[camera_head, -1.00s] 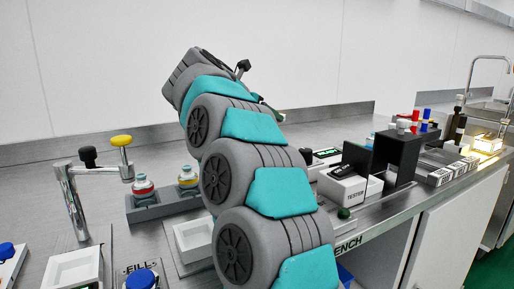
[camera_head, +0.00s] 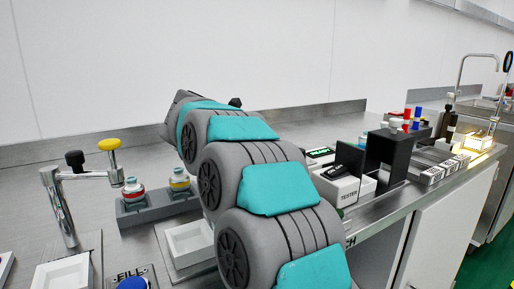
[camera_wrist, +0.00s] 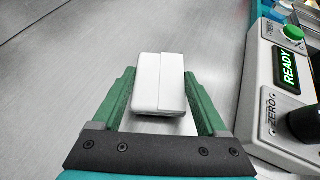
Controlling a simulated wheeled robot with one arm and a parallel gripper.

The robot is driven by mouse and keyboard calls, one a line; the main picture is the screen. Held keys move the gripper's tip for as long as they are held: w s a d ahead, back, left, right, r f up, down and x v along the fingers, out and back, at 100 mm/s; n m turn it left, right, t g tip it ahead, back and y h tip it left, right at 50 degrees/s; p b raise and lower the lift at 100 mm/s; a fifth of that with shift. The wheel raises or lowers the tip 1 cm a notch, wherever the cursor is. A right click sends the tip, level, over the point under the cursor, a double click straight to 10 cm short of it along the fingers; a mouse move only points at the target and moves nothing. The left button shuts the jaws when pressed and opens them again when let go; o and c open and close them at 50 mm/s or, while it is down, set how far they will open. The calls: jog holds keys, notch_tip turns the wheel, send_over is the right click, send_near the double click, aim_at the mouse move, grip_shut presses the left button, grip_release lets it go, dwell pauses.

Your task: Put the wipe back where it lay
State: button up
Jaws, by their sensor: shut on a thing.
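The wipe is a white, folded block (camera_wrist: 158,84) in the wrist view. My gripper (camera_wrist: 159,90) has its two green fingers on either side of the wipe and is shut on it. Bare steel bench (camera_wrist: 90,45) shows around and behind the wipe; I cannot tell whether the wipe touches it. In the head view my own arm hides the gripper and the wipe.
A device with a green READY display (camera_wrist: 291,68) stands right of the gripper. In the head view are a white tray (camera_head: 188,243), a rack with two capped bottles (camera_head: 158,205), a tap (camera_head: 60,205) and a tester (camera_head: 338,188). The back bench is clear.

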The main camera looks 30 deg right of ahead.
jog(key=shift+f, duration=0.3)
jog(key=shift+f+b, duration=0.2)
jog(key=shift+b, duration=0.1)
jog(key=o, duration=1.5)
jog(key=shift+r, duration=0.1)
jog(key=shift+r, duration=0.1)
jog(key=shift+a+r+p, duration=0.1)
jog(key=shift+r+p, duration=0.05)
jog(key=shift+p, duration=0.2)
jog(key=b+v, duration=0.1)
jog(key=v, duration=0.6)
jog(key=shift+s+a, duration=0.1)
jog(key=shift+a, duration=0.05)
